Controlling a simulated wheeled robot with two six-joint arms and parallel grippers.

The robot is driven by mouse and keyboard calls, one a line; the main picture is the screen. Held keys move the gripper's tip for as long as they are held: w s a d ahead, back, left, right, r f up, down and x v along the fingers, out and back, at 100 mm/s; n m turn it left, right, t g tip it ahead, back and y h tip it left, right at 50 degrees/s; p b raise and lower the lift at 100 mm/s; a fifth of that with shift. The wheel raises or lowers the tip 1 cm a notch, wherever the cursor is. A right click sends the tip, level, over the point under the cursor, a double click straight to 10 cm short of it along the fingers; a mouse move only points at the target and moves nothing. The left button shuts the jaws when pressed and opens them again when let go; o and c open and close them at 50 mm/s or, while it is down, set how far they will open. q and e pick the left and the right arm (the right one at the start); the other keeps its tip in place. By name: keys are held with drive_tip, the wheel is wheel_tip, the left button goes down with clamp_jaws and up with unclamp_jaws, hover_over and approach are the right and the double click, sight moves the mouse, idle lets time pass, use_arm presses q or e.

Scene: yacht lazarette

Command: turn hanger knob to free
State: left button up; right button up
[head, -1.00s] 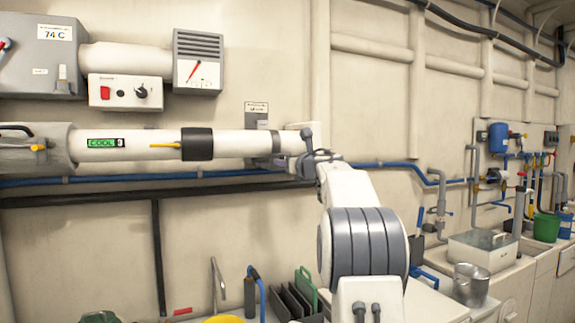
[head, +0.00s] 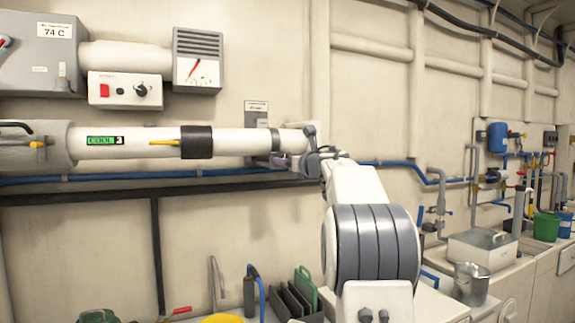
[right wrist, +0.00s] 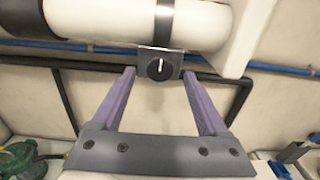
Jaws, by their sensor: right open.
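The hanger knob (right wrist: 160,68) is a round black knob with a white pointer line standing about upright. It sits on a grey hanger bracket (right wrist: 173,55) under the white pipe (right wrist: 120,22) in the right wrist view. My right gripper (right wrist: 159,74) is open, its two purple fingers spread left and right of the knob, with visible gaps on both sides. In the head view my right gripper (head: 280,160) is at the right part of the white pipe (head: 240,142), and I cannot make out the knob there. My left gripper is not in view.
A small label plate (head: 256,108) is on the wall above the pipe. A blue pipe (head: 120,179) and a black rail (head: 100,192) run below. A control box (head: 125,91) and gauge (head: 198,62) hang upper left. A steel pot (head: 470,283) stands right.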

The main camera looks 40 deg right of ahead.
drive_tip(key=b+v, duration=0.2)
drive_tip(key=v, duration=0.6)
drive_tip(key=shift+s+a+f, duration=0.1)
drive_tip(key=w+a+f+m, duration=0.2)
drive_tip(key=a+f+m, duration=0.15)
drive_tip(key=a, duration=0.25)
drive_tip(key=w+a+f+m+g, duration=0.1)
drive_tip(key=w+a+f+m, duration=0.1)
drive_tip(key=a+m, duration=0.3)
drive_tip(key=w+a+f+m, duration=0.2)
drive_tip(key=a+f+m, duration=0.1)
drive_tip(key=a, duration=0.3)
drive_tip(key=s+a+f+m+g+y, duration=0.2)
drive_tip(key=s+a+f+m+g, duration=0.15)
drive_tip(key=a+f, duration=0.5)
drive_tip(key=s+a+f+m+g+y, duration=0.1)
drive_tip(key=s+a+f+m+g, duration=0.1)
drive_tip(key=s+a+f+m, duration=0.45)
drive_tip(key=s+a+f+m+g+y, duration=0.2)
drive_tip(key=s+a+f+g, duration=0.3)
drive_tip(key=s+a+f, duration=0.7)
drive_tip(key=s+a+f+m+g, duration=0.1)
drive_tip(key=s+f+m+g, duration=0.4)
drive_tip(key=s, duration=1.2)
wheel_tip(320, 180, up, 10)
drive_tip(key=n+g+p, duration=0.1)
drive_tip(key=n+p, duration=0.1)
drive_tip(key=p, duration=1)
drive_tip(key=shift+w+p, duration=0.15)
drive_tip(key=shift+p, duration=0.25)
